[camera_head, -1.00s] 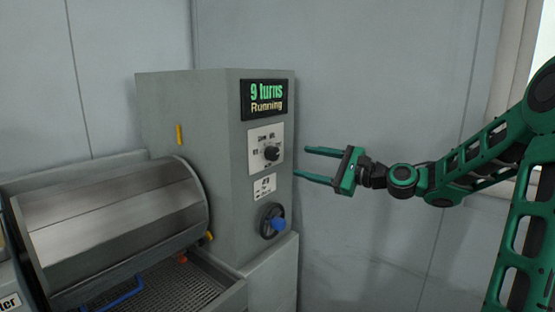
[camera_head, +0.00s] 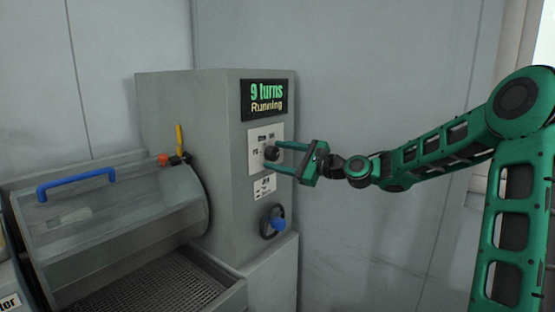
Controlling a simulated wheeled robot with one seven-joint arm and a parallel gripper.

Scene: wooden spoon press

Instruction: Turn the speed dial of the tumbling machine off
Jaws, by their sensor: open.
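The tumbling machine (camera_head: 215,170) is a grey cabinet with a drum (camera_head: 110,215) at its left. Its black speed dial (camera_head: 271,153) sits on a white plate on the front face, partly hidden by my gripper's fingers. The display (camera_head: 266,99) above reads "9 turns Running". My gripper (camera_head: 280,157) is open, coming from the right, with one fingertip just above the dial and the other just below it. I cannot tell whether the fingers touch the dial. The dial's exact setting is hard to read.
A black handwheel with a blue knob (camera_head: 279,224) sits below the dial, under a small white label plate (camera_head: 264,186). The drum carries a blue handle (camera_head: 77,184). A mesh tray (camera_head: 150,300) lies under the drum. The wall area right of the cabinet is clear.

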